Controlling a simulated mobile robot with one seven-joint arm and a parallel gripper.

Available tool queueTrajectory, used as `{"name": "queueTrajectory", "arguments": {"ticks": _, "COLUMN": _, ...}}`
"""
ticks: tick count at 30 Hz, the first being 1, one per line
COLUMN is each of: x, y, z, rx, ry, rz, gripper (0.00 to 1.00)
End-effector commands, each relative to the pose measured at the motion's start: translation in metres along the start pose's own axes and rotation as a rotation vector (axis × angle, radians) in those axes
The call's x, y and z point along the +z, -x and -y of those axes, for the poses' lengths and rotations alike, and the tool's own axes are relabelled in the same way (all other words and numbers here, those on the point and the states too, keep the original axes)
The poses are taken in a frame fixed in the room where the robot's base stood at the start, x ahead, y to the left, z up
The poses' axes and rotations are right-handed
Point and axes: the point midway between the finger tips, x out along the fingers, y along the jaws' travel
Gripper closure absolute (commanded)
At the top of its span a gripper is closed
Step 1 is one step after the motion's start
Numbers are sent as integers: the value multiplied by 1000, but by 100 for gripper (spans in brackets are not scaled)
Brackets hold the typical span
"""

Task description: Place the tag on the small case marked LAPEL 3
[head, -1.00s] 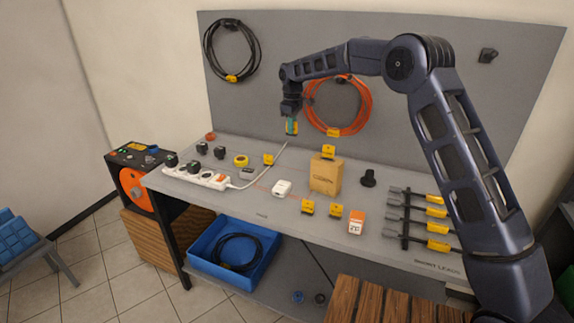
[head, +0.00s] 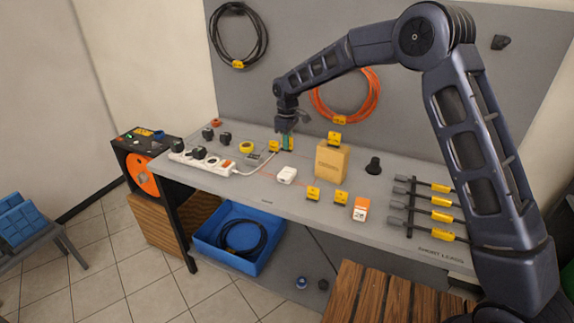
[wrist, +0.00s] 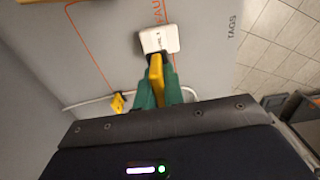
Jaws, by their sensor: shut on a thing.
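My gripper (head: 288,142) has teal fingers and is shut on a yellow tag (wrist: 156,75), pointing down over the back of the bench. The small white case (head: 287,175) lies on the bench just in front of the gripper in the head view. In the wrist view the case (wrist: 160,39) lies beyond the fingertips, with small dark lettering partly covered by the tag and hard to read. The tag's far end overlaps the case's near edge in that view. In the head view the gripper appears above and behind the case, apart from it.
Another yellow tag (head: 274,146) sits left of the gripper, near the white cable of the power strip (head: 205,160). A tan box (head: 331,162) with a yellow tag stands to the right. Two yellow tags (head: 313,194) and an orange-white case (head: 360,209) lie nearer the front.

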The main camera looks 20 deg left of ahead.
Motion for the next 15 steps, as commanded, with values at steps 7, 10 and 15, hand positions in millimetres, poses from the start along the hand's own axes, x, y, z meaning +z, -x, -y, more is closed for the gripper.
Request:
{"name": "queueTrajectory", "arguments": {"ticks": 7, "x": 0, "y": -47, "z": 1, "rx": -2, "ry": 0, "rz": 2, "gripper": 100}}
{"name": "queueTrajectory", "arguments": {"ticks": 10, "x": 0, "y": -56, "z": 1, "rx": -1, "ry": 0, "rz": 1, "gripper": 100}}
{"name": "queueTrajectory", "arguments": {"ticks": 15, "x": 0, "y": -64, "z": 1, "rx": -1, "ry": 0, "rz": 1, "gripper": 100}}
